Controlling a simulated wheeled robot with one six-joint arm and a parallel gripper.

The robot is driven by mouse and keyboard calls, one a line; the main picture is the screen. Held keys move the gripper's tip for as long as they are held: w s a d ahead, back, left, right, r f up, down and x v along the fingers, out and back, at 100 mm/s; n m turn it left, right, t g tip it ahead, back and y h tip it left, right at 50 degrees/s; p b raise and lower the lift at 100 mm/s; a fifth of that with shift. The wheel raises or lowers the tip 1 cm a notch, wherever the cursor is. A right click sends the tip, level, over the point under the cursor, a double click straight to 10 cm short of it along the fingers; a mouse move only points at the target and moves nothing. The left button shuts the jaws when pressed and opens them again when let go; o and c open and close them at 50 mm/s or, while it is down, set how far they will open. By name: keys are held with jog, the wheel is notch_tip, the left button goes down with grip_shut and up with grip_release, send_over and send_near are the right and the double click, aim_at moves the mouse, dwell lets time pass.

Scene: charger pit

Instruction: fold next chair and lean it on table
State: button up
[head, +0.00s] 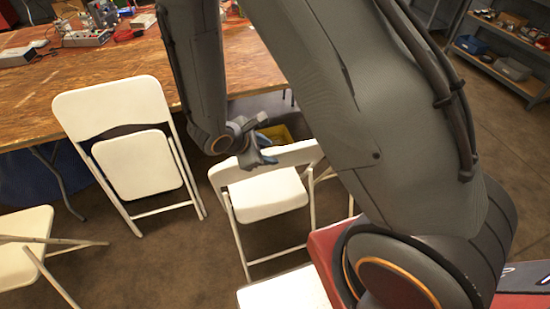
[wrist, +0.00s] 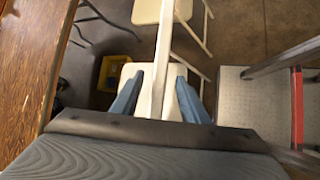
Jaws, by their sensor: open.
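A white folding chair (head: 265,190) stands open in front of the table (head: 60,75), with its back toward my gripper. My gripper (head: 263,157) is at the top of its backrest. In the wrist view the blue fingers of my gripper (wrist: 159,77) are open, one on each side of the backrest edge (wrist: 163,50), with gaps showing. The seat lies below, partly hidden. Another white chair (head: 125,125) is folded and leans against the table's front edge at the left.
A third white chair (head: 22,255) stands at the lower left, and another white seat (head: 285,292) shows at the bottom. A yellow bin (head: 277,133) sits behind the open chair. Tools and devices (head: 85,35) lie on the table. Shelves (head: 505,55) stand at the far right.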

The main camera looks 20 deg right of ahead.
aim_at(272, 152)
jog(key=shift+b+x, duration=2.7)
jog(key=shift+x, duration=0.2)
jog(key=shift+r, duration=0.1)
grip_shut()
